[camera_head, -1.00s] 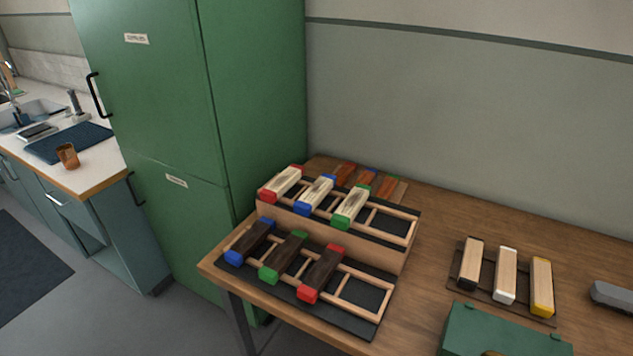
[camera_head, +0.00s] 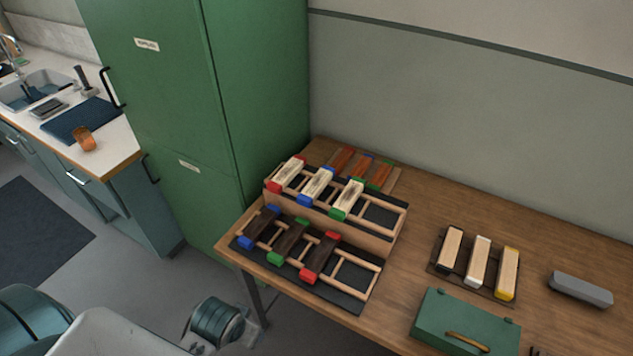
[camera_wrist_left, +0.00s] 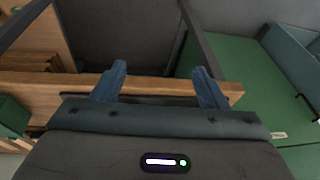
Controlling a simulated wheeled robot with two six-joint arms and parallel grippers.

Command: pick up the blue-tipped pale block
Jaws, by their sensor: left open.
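The blue-tipped pale block (camera_head: 317,182) lies in the raised rear rack (camera_head: 384,222), between a red-tipped pale block (camera_head: 289,171) and a green-tipped pale block (camera_head: 348,197). A dark block with blue tips (camera_head: 260,226) lies in the lower front rack (camera_head: 338,293). My left gripper shows in the left wrist view (camera_wrist_left: 160,84), open, with nothing between its two blue fingers. A wooden table edge is beyond them, and no block is between them. Part of my arm shows at the lower left of the head view, away from the racks. My right gripper is not in view.
A tall green cabinet (camera_head: 255,100) stands left of the table (camera_head: 400,262). Reddish-brown blocks (camera_head: 361,164) lie behind the racks. Black-, white- and yellow-tipped pale blocks (camera_head: 479,262) lie to the right, near a green case (camera_head: 466,322) and a grey object (camera_head: 580,289).

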